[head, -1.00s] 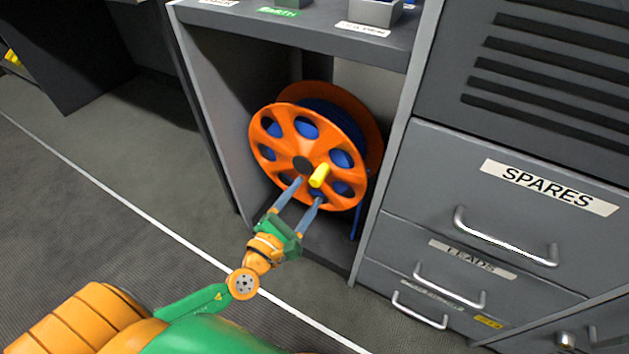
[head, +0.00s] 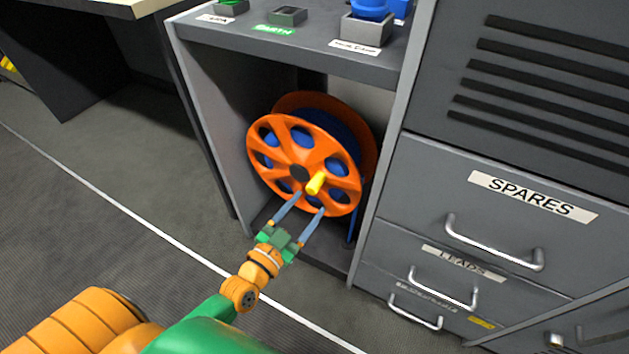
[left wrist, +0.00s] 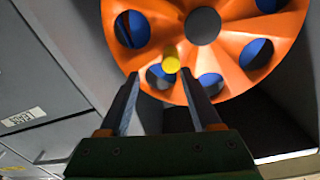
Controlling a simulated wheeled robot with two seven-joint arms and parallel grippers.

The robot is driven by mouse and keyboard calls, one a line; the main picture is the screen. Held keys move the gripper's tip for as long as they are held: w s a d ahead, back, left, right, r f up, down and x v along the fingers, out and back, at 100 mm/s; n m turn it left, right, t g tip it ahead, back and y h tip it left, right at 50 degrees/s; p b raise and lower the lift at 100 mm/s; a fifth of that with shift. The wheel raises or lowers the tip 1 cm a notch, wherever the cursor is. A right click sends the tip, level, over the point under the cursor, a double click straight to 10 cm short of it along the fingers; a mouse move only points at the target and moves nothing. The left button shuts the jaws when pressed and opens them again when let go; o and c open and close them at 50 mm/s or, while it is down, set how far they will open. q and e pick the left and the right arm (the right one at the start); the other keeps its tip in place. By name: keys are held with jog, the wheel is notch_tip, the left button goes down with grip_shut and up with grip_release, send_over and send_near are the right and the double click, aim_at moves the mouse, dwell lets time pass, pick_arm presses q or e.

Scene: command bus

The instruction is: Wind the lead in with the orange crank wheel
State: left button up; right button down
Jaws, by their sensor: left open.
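The orange crank wheel (head: 330,167) is the face of a reel standing in an open grey bay. It has a dark hub, several oval holes and a yellow handle (head: 316,183) low and right of the hub. Blue lead (head: 350,137) is wound behind the wheel. My left gripper (head: 311,203) is open and empty, its two fingers pointing at the wheel just below the handle. In the left wrist view the orange wheel (left wrist: 240,45) fills the top, and the yellow handle (left wrist: 171,65) shows end-on between and beyond the fingertips. My right gripper is out of view.
The bay's grey shelf (head: 290,38) lies above the reel, with labelled trays on it. Grey drawers marked SPARES (head: 533,195) and LEADS (head: 463,264), with bar handles, stand to the right. Open floor (head: 110,270) with a white line lies to the left.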

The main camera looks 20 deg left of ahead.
aim_at(310, 191)
pick_arm(q)
jog(key=n, duration=0.1)
jog(key=w+a+n+y, duration=0.1)
jog(key=shift+a+r+n, duration=0.1)
jog(key=shift+a+n, duration=0.1)
jog(key=shift+n, duration=0.2)
jog(key=w, duration=0.2)
jog(key=w+b, duration=0.1)
jog(key=w, duration=0.1)
jog(key=w+b, duration=0.1)
jog(key=w, duration=0.1)
jog(key=shift+d, duration=0.3)
jog(key=shift+w, duration=0.1)
grip_shut()
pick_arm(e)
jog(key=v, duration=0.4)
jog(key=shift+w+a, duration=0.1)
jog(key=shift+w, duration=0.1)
